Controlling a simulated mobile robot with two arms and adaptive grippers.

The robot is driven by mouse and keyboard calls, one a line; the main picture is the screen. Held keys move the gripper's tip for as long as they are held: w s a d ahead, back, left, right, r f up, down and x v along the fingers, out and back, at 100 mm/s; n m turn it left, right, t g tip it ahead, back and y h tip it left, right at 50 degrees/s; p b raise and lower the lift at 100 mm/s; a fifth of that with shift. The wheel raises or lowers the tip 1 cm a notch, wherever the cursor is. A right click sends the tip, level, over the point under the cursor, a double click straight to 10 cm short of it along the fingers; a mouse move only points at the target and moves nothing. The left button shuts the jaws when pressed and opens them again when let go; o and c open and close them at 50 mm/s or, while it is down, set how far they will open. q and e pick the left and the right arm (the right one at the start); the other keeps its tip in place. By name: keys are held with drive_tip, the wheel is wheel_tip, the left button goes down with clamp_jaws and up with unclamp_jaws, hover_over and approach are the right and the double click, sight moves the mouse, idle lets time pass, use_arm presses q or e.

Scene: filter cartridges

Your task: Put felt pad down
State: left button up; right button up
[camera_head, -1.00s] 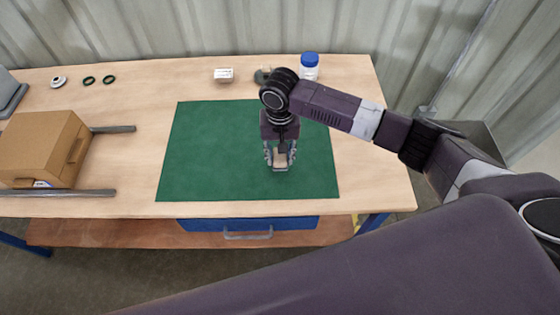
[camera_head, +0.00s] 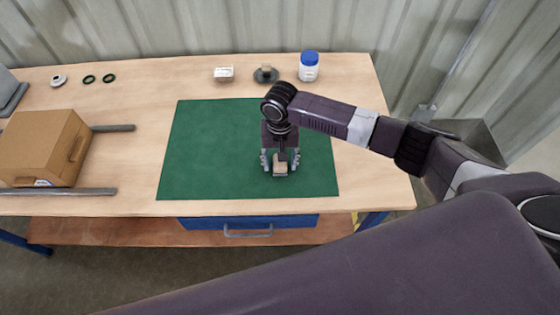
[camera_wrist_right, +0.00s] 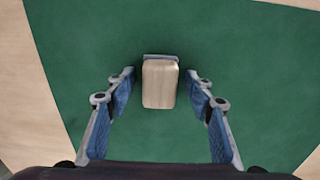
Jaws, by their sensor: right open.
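The felt pad (camera_head: 280,170) shows as a small pale wood-coloured block with a grey edge along its far side. It rests on the green mat (camera_head: 215,150), toward the mat's right front part. My right gripper (camera_head: 280,161) is above it, with one finger on each side. In the right wrist view the felt pad (camera_wrist_right: 160,84) sits between the open fingertips (camera_wrist_right: 160,76), with green showing on both sides, so neither finger touches it. My left gripper is not in view.
A cardboard box (camera_head: 40,145) stands at the left between two grey rails. The mat's left half is clear.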

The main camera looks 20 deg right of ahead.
wheel_tip(320, 180, up, 12)
drive_tip(key=b, duration=0.1)
drive_tip(key=shift+r, duration=0.2)
idle(0.6)
